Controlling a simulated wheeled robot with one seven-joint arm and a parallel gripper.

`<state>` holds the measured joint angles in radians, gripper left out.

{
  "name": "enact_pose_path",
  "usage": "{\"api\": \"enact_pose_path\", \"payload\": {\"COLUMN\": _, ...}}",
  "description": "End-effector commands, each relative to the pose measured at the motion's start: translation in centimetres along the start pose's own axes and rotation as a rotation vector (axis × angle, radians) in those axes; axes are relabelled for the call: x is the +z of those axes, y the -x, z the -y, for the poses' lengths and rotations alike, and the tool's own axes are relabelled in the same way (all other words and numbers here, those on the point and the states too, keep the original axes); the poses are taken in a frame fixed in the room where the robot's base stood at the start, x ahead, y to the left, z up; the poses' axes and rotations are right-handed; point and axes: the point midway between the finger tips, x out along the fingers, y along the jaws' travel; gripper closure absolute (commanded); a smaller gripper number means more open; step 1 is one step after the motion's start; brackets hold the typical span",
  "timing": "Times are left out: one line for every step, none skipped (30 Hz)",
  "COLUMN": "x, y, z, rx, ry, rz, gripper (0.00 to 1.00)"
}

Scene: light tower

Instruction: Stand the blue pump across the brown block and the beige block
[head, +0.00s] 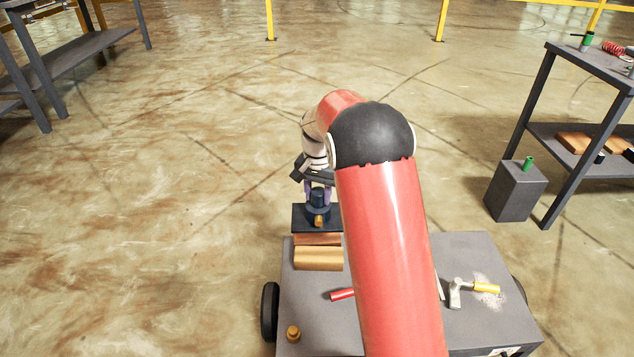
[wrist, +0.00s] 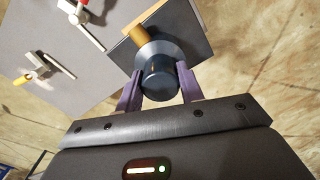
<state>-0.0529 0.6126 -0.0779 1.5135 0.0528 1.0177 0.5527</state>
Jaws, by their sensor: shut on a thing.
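The blue pump (head: 318,207) is a dark blue cylinder on a flat dark square plate, with a brass fitting on its side. My gripper (head: 319,190) is shut on the pump's upper body; in the wrist view its purple fingers (wrist: 160,88) press on both sides of the pump (wrist: 157,78). The plate looks about level. The brown block (head: 317,239) and the beige block (head: 318,258) lie side by side at the cart's far left corner. In the head view the pump shows just beyond them; its height over them is unclear.
The grey cart (head: 305,300) also bears a red rod (head: 342,294), a small brass piece (head: 293,333) and a fitting with a yellow handle (head: 485,288). My arm hides the cart's middle. A grey box (head: 516,192) and a shelf table (head: 592,62) stand right.

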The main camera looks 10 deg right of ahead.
Motion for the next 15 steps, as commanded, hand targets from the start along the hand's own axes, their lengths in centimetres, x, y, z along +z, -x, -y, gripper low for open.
{"api": "enact_pose_path", "payload": {"x": 0.0, "y": -1.1, "z": 0.0, "rx": 0.0, "ry": 0.0, "rz": 0.0, "gripper": 1.0}}
{"api": "enact_pose_path", "payload": {"x": 0.0, "y": -1.8, "z": 0.0, "rx": 0.0, "ry": 0.0, "rz": 0.001, "gripper": 1.0}}
{"api": "enact_pose_path", "payload": {"x": 0.0, "y": -2.6, "z": 0.0, "rx": -0.001, "ry": 0.0, "rz": 0.0, "gripper": 1.0}}
{"api": "enact_pose_path", "payload": {"x": 0.0, "y": -3.2, "z": 0.0, "rx": -0.001, "ry": 0.0, "rz": 0.0, "gripper": 1.0}}
{"api": "enact_pose_path", "payload": {"x": 0.0, "y": -3.8, "z": 0.0, "rx": -0.001, "ry": 0.0, "rz": 0.0, "gripper": 1.0}}
{"api": "enact_pose_path", "payload": {"x": -0.1, "y": -4.4, "z": 0.1, "rx": -0.001, "ry": 0.0, "rz": -0.001, "gripper": 1.0}}
{"api": "enact_pose_path", "payload": {"x": 0.0, "y": -4.8, "z": 0.0, "rx": -0.001, "ry": 0.0, "rz": -0.001, "gripper": 1.0}}
{"api": "enact_pose_path", "payload": {"x": 0.0, "y": -5.2, "z": 0.0, "rx": -0.002, "ry": 0.0, "rz": -0.002, "gripper": 1.0}}
{"api": "enact_pose_path", "payload": {"x": -0.1, "y": -5.6, "z": 0.1, "rx": -0.002, "ry": 0.0, "rz": -0.002, "gripper": 1.0}}
{"api": "enact_pose_path", "payload": {"x": -0.1, "y": -5.9, "z": 0.1, "rx": -0.002, "ry": 0.0, "rz": -0.002, "gripper": 1.0}}
{"api": "enact_pose_path", "payload": {"x": -0.1, "y": -6.1, "z": 0.1, "rx": -0.002, "ry": 0.0, "rz": -0.002, "gripper": 1.0}}
{"api": "enact_pose_path", "payload": {"x": -0.1, "y": -6.3, "z": 0.1, "rx": -0.002, "ry": 0.0, "rz": -0.002, "gripper": 1.0}}
{"api": "enact_pose_path", "payload": {"x": -0.1, "y": -6.4, "z": 0.1, "rx": -0.002, "ry": 0.0, "rz": -0.003, "gripper": 1.0}}
{"api": "enact_pose_path", "payload": {"x": -0.1, "y": -6.5, "z": 0.1, "rx": -0.003, "ry": 0.0, "rz": -0.003, "gripper": 1.0}}
{"api": "enact_pose_path", "payload": {"x": -0.1, "y": -6.6, "z": 0.1, "rx": -0.003, "ry": 0.0, "rz": -0.003, "gripper": 1.0}}
